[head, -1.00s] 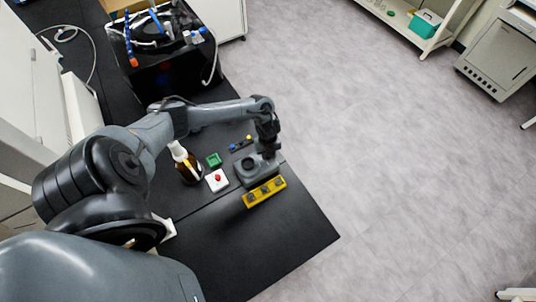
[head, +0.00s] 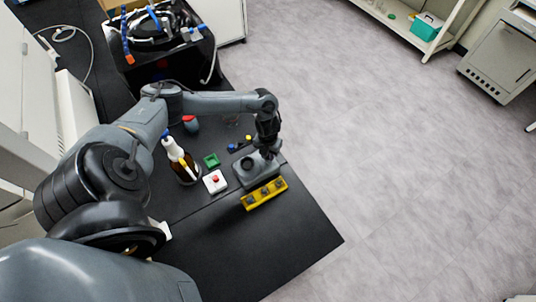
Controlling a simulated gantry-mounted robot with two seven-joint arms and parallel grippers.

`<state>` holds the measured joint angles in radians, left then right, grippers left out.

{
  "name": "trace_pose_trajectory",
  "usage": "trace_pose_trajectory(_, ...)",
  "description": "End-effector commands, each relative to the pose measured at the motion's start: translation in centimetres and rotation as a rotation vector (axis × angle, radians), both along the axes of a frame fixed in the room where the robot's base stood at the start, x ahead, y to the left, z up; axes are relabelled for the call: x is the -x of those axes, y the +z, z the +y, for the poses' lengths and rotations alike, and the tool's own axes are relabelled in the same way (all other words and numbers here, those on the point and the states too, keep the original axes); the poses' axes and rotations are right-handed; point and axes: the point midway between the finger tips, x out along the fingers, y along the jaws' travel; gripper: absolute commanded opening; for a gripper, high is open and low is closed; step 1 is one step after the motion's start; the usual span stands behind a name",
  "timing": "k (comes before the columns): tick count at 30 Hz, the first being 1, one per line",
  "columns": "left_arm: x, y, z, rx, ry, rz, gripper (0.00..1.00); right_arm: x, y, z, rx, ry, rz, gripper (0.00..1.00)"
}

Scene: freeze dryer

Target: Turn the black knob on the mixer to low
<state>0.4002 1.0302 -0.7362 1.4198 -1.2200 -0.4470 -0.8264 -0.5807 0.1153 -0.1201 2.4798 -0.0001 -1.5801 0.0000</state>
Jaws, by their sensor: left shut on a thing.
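The mixer (head: 252,178) is a small grey machine near the right edge of the black bench, with a dark round cup on top. My left arm reaches over the bench from the left. My left gripper (head: 269,153) points down at the mixer's far right part and is shut on the black knob there. The knob itself is hidden by the gripper, so its setting cannot be read. My right gripper is not in view.
A yellow rack (head: 264,194) lies right in front of the mixer. A red-button white box (head: 215,181), a green block (head: 211,160) and a brown bottle (head: 184,171) stand to its left. The front bench (head: 250,240) is clear.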

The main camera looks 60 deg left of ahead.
Motion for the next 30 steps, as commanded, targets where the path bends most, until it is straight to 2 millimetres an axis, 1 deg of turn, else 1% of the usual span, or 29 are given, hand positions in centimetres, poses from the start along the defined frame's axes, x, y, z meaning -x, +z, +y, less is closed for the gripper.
trace_pose_trajectory(15, 0.01, 0.07, -0.02, 0.001, -0.019, 0.001, 0.0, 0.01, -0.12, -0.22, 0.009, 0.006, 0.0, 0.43)
trace_pose_trajectory(16, 0.01, 0.07, -0.02, 0.001, -0.019, 0.001, 0.32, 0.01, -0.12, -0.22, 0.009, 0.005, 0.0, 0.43)
trace_pose_trajectory(20, 0.0, 0.06, -0.01, 0.001, -0.018, 0.001, 0.52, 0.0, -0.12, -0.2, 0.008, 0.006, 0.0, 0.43)
trace_pose_trajectory(30, -0.03, 0.22, 0.01, 0.0, -0.017, 0.0, 0.53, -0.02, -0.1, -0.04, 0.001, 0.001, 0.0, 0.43)
